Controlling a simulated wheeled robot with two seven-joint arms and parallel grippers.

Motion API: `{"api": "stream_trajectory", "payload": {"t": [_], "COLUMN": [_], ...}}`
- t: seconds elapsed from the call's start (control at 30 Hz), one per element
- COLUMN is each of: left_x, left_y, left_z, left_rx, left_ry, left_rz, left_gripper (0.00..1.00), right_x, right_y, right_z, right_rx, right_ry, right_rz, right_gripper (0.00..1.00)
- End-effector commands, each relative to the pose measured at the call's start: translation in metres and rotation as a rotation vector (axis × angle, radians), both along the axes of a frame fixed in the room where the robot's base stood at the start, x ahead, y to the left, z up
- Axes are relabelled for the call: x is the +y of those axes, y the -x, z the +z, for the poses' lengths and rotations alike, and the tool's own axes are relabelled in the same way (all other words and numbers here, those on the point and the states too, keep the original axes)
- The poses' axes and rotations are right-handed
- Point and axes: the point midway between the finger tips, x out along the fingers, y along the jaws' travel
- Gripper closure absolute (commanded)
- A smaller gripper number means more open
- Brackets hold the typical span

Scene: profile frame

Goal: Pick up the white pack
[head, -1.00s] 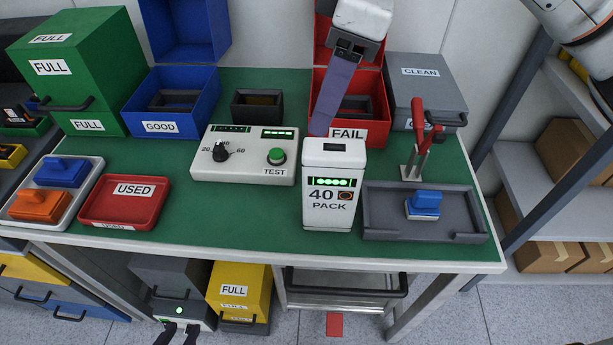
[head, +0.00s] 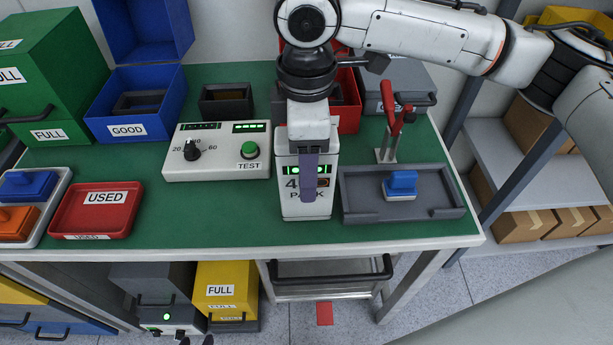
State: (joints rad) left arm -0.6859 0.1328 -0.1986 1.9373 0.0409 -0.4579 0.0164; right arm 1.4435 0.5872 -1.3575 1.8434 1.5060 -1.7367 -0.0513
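The white pack (head: 291,206), lettered PACK with a row of green lights, stands upright on the green bench top (head: 245,218) near its front edge. My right gripper (head: 309,182) points down over it from an arm that comes in from the right. One purple finger hangs in front of the pack's face and covers part of the lettering. The other finger is hidden, and I cannot tell if the fingers press on the pack. The gripper body hides most of the pack's top. My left gripper (head: 196,341) shows only two dark, separated fingertips at the bottom edge, empty.
A white tester (head: 217,165) stands left of the pack. A grey tray (head: 440,202) with a blue-topped piece (head: 401,185) and a red-handled clamp (head: 393,125) are close on the right. A red USED tray (head: 70,212) lies left; bins line the back.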

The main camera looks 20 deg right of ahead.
Motion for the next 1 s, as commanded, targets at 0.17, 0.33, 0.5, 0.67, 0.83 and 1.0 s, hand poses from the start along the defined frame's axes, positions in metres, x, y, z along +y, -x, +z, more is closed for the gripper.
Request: {"api": "stream_trajectory", "payload": {"t": [0.17,0.33,0.5,0.67,0.83,1.0], "left_x": [0.000,0.000,0.000,0.000,0.000,0.000], "left_y": [0.000,0.000,0.000,0.000,0.000,0.000], "left_z": [0.000,0.000,0.000,0.000,0.001,0.002], "left_rx": [-0.001,0.000,0.000,0.000,0.000,0.000], "left_ry": [0.000,-0.001,-0.001,0.000,0.000,0.001], "left_rz": [-0.001,-0.001,-0.001,-0.001,-0.001,-0.001], "left_gripper": [0.69,0.69,0.69,0.69,0.69,0.69], "right_x": [0.000,0.000,0.000,0.000,0.000,0.001], "right_y": [0.000,0.000,0.000,-0.001,-0.001,-0.001], "right_z": [-0.005,-0.004,-0.004,-0.003,-0.003,0.012], "right_rx": [0.000,0.000,0.000,-0.003,-0.003,-0.005], "right_ry": [0.000,0.000,-0.001,-0.002,-0.002,-0.004], "right_rz": [0.000,0.000,0.000,0.000,0.000,0.000], "right_gripper": [0.43,0.53,0.82,1.00,1.00,1.00]}}
